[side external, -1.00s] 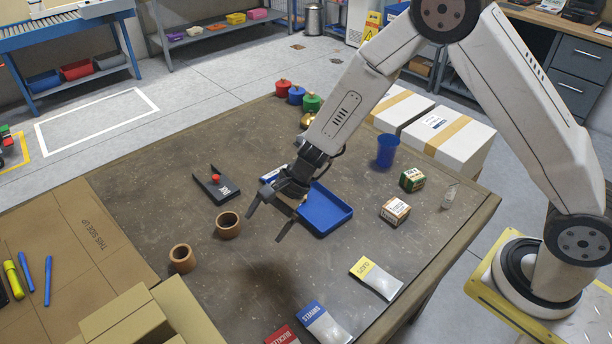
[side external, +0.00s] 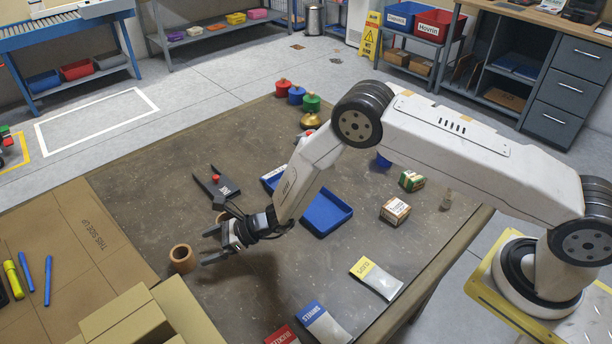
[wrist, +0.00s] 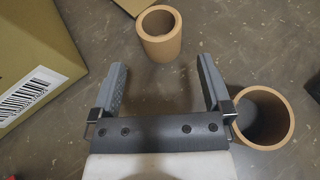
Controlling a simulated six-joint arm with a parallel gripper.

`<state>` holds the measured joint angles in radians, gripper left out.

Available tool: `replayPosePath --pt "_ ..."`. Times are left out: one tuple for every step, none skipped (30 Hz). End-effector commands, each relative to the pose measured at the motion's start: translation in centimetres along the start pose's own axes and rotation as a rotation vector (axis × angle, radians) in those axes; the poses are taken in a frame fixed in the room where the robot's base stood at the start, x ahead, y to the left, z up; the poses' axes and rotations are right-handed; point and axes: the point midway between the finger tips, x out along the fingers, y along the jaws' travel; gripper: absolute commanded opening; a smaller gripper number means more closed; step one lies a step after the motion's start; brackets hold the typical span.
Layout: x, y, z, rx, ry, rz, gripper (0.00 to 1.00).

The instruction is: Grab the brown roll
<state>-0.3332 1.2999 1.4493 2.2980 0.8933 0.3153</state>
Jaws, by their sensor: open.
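Two brown rolls stand upright on the brown table. One roll (side external: 182,266) is to the left of my gripper (side external: 206,246) in the side view. In the wrist view that roll (wrist: 159,50) lies ahead of the fingertips, roughly in line with the gap between them. My gripper (wrist: 162,66) is open and empty, its two fingers spread low over the table. The other roll (wrist: 287,112) is just beside the right finger in the wrist view, outside the jaws. In the side view my gripper mostly hides it.
Cardboard boxes (side external: 130,315) stand at the front left; one barcoded box (wrist: 35,75) is left of my gripper in the wrist view. A blue tray (side external: 325,212) and a black holder (side external: 214,187) lie behind. Labelled packets (side external: 376,278) lie at the front right.

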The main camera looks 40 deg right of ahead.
Motion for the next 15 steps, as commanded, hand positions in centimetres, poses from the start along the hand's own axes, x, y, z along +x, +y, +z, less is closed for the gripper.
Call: replayPosePath --pt "0.0 0.0 0.0 0.001 -0.001 -0.001 1.00" --pt "0.0 0.0 0.0 0.001 -0.001 -0.001 1.00" --pt "0.1 0.0 0.0 0.000 0.000 0.000 1.00" --pt "0.1 0.0 0.0 0.000 0.000 0.000 1.00" --pt "0.2 0.0 0.0 0.000 0.000 0.000 1.00" --pt "0.3 0.0 0.0 0.000 0.001 0.001 1.00" --pt "0.5 0.0 0.0 0.000 0.001 0.001 1.00" --pt "0.6 0.0 -0.1 -0.001 0.001 0.001 1.00" --pt "0.9 0.0 -0.1 -0.001 0.002 0.001 1.00" --pt "1.1 0.0 -0.1 -0.002 0.002 0.001 1.00" --pt "1.3 0.0 -0.1 -0.002 0.002 0.001 1.00" --pt "1.6 0.0 0.0 -0.003 0.001 0.002 1.00" --pt "1.8 0.1 0.0 -0.003 0.001 0.002 1.00" --pt "2.0 0.1 0.0 -0.002 0.001 0.002 1.00" --pt "2.2 0.1 0.0 -0.001 0.001 0.002 1.00"
